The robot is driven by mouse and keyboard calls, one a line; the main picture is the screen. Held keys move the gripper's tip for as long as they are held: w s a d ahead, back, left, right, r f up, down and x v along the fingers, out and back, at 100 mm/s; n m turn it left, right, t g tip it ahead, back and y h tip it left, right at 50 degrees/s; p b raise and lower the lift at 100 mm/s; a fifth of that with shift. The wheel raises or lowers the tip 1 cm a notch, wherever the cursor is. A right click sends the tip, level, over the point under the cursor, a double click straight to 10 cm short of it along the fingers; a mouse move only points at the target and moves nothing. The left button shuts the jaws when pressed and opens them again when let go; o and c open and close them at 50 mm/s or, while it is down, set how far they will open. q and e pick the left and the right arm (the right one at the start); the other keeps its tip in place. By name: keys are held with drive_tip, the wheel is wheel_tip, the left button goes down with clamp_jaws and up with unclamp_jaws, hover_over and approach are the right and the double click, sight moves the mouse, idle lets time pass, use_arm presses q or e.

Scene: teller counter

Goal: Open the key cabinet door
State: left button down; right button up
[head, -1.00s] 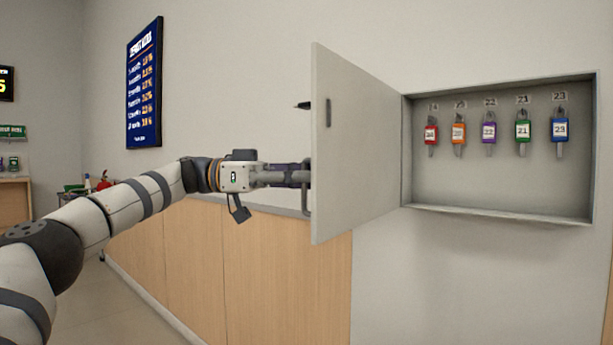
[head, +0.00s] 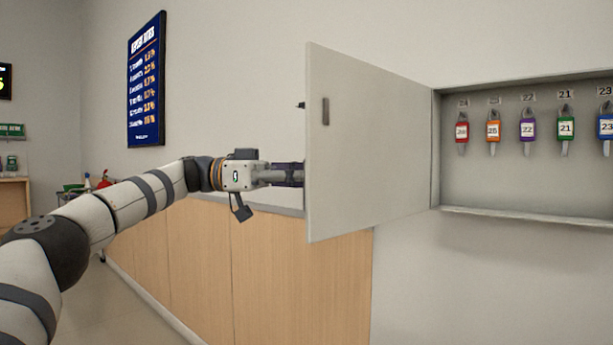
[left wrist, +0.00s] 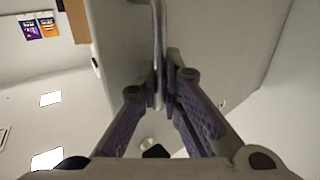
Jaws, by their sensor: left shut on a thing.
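The key cabinet door (head: 370,145) stands swung wide open to the left of the key cabinet (head: 520,216), its inner face towards the head camera. My left gripper (head: 301,174) is at the door's free edge, with its fingertips hidden behind the door in the head view. In the left wrist view the left gripper (left wrist: 165,88) is shut on the door handle (left wrist: 158,45), a pale bar on the door's outer face. Several tagged keys, such as the green one (head: 566,129), hang inside the cabinet. My right gripper is not in view.
A wood-panelled counter (head: 270,275) runs along the wall below the door. A blue rate board (head: 146,80) hangs on the wall at left. The wall below the cabinet is bare.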

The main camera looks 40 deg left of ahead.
use_arm(q)
drive_tip(key=shift+f, duration=0.2)
drive_tip(key=c, duration=2)
unclamp_jaws()
drive_tip(key=shift+o, duration=1.4)
drive_tip(key=shift+r, duration=0.1)
drive_tip(key=v, duration=0.7)
drive_tip(key=shift+s+a, duration=0.15)
drive_tip(key=shift+a, duration=0.15)
